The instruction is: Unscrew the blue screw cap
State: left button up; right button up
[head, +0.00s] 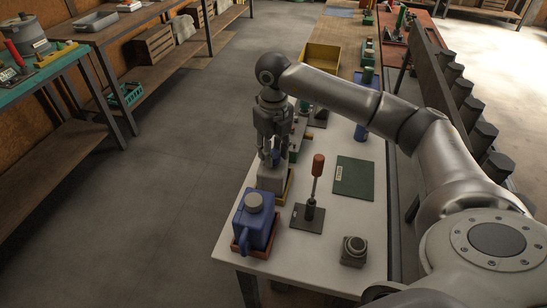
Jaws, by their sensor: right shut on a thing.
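My right gripper (272,160) points down over a grey can-like container (270,179) on the white table. Its fingers are closed around a small blue piece, the blue screw cap (277,155), at the container's top; the fingers hide most of it. I cannot tell whether the cap is loose or still seated. The grey container stands in a yellow tray (291,187). My left gripper is not in view.
A blue jerrycan (247,225) with a grey cap stands in a red-brown tray (238,249) in front. A red-handled tool stands upright on a dark base (307,219). A green mat (353,176) and a small grey device (353,251) lie to the right.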

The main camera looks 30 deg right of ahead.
jog(key=n, duration=0.3)
jog(key=shift+b, duration=0.35)
jog(key=shift+n, duration=1)
jog(key=o, duration=0.7)
jog(key=shift+r+p, duration=1)
jog(key=shift+r, duration=0.55)
